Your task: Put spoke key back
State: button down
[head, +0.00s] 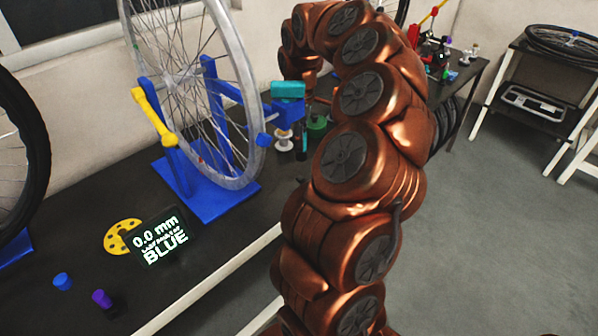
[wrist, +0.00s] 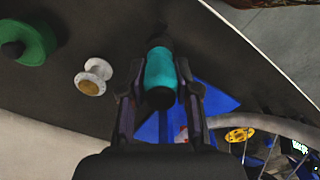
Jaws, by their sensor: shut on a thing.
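The spoke key, which I take to be the teal tool with black ends (wrist: 160,68), is between my fingertips in the wrist view. My gripper (wrist: 163,78) is shut on it, with one finger on each side. The tool is over the dark workbench (wrist: 75,20), close to the blue truing stand (wrist: 218,98); its height above the bench is hard to tell. In the head view my arm hides most of the gripper. A small black and teal piece (head: 302,140) shows beside the arm there, perhaps the same tool. No holder for the key can be made out.
A white spool (wrist: 93,77) and a green round part (wrist: 25,42) stand beside the gripper. The silver wheel (head: 245,100) sits in the stand with a yellow lever (head: 152,115). A display (head: 158,237) reads 0.0 mm. The front bench has clear room.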

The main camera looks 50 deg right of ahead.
jog(key=shift+a+f+p, duration=0.1)
jog(key=shift+f+p, duration=0.55)
jog(key=shift+f, duration=3.75)
jog(key=c, duration=0.8)
grip_release()
jog(key=shift+c, duration=0.2)
jog(key=shift+f, duration=0.15)
notch_tip(320, 180, up, 6)
jog(key=shift+r+b, duration=0.1)
jog(key=shift+b, duration=0.7)
jog(key=shift+s+r, duration=0.1)
jog(key=shift+r, duration=0.65)
